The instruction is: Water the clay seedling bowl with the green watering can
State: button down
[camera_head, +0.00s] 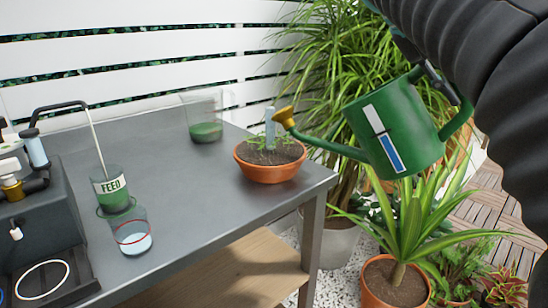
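The green watering can (400,125) is held in the air right of the table, tilted a little, with its spout pointing left. Its brass rose (285,116) is just above the right rim of the clay seedling bowl (270,172). The bowl holds dark soil, small green seedlings and a blue-grey plant label (270,128). It stands near the table's right corner. My gripper (437,82) is around the can's handle at the upper right; its fingertips are partly hidden by the can and my arm. No water shows leaving the rose.
The grey metal table (190,225) has free room in its middle. A clear jug with green liquid (206,132) stands at the back. A FEED container (113,190) and a red-ringed glass (132,236) stand left, near a dark sink unit (45,220). Potted plants (395,280) stand on the floor right.

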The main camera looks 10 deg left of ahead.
notch_tip(320, 180, up, 3)
jog(key=t+y, duration=0.1)
jog(key=y, duration=0.2)
jog(key=shift+s+d+f+m, duration=0.1)
jog(key=shift+f+m, duration=0.05)
jog(key=shift+m, duration=0.25)
jog(key=shift+r+m+t+y, duration=0.4)
jog(key=shift+r+t+y, duration=0.4)
jog(key=shift+r+y, duration=0.7)
jog(key=shift+f, duration=0.25)
